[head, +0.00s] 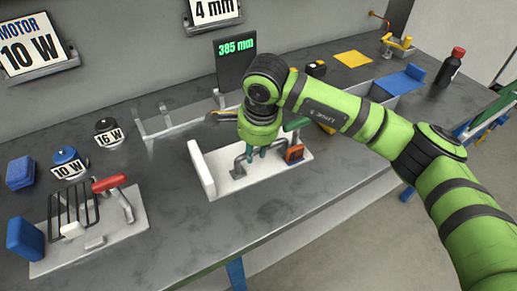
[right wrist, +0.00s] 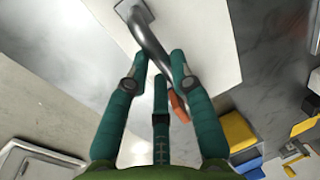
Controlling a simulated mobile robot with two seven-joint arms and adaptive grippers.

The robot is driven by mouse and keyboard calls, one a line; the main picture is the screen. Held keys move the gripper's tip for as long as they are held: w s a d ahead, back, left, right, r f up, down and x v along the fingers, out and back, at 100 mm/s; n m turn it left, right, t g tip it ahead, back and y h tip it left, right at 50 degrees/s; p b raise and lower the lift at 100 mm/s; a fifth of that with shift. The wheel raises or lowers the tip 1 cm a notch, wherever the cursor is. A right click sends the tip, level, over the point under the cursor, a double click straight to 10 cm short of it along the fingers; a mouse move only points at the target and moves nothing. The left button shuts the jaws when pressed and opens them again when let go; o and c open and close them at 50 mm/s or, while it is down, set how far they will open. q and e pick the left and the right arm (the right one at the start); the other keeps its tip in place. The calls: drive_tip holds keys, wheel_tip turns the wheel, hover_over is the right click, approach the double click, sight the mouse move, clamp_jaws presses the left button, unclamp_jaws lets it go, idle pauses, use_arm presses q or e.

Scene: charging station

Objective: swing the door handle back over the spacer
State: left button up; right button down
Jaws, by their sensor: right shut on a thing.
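The grey metal door handle (head: 238,162) is a bent bar on a white panel (head: 228,184) lying on the bench. In the right wrist view the handle (right wrist: 146,36) runs between my teal fingers. My right gripper (head: 258,154) reaches down from above and is shut on the handle; it also shows in the right wrist view (right wrist: 160,64). An orange block (head: 294,153), which looks like the spacer, is at the panel's right end, just right of the fingers. It is partly hidden behind a finger in the wrist view (right wrist: 178,106). My left gripper is not in view.
Left on the bench are a wire rack with a red handle (head: 109,183), blue blocks (head: 21,173) and two weight-like pots (head: 67,161). A dark display (head: 236,62) reading 385 mm stands behind. A black bottle (head: 450,70) and blue tray (head: 400,82) are at right.

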drive_tip(key=c, duration=1)
unclamp_jaws()
drive_tip(key=shift+c, duration=0.2)
wheel_tip(320, 180, up, 12)
drive_tip(key=s, duration=0.2)
drive_tip(key=shift+d, duration=0.45)
